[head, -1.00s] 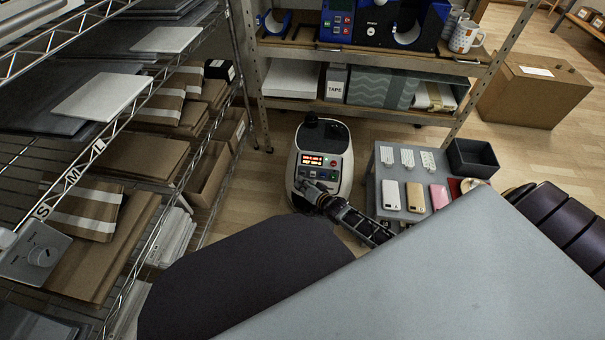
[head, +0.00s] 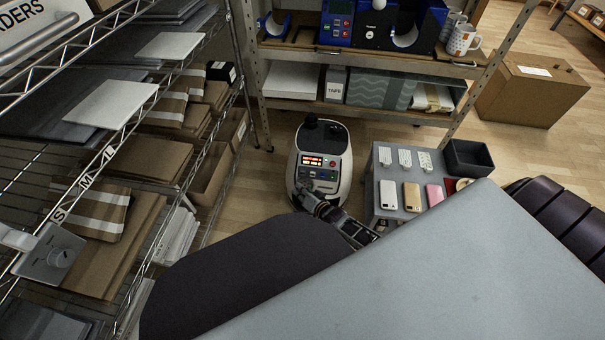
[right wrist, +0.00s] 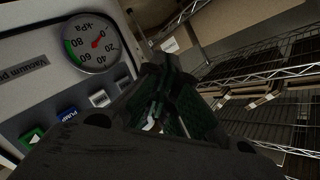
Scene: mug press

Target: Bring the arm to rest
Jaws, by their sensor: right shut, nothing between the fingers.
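My right gripper (head: 308,194) is low in the middle of the head view, in front of the white machine (head: 335,175) with a red-lit display. Its fingers are shut with nothing between them. In the right wrist view the dark fingers (right wrist: 165,95) are close together, beside a pale panel (right wrist: 40,85) with a round kPa gauge (right wrist: 91,42) and several buttons. Whether the fingertips touch the machine cannot be told from the head view. My left gripper is not in view.
A small grey table (head: 377,200) with phones and a dark bin (head: 469,157) stands right of the gripper. Wire shelving (head: 105,155) with cartons fills the left. A rack (head: 410,116) with a blue press (head: 380,22) and a mug (head: 463,40) stands behind. Floor shows between.

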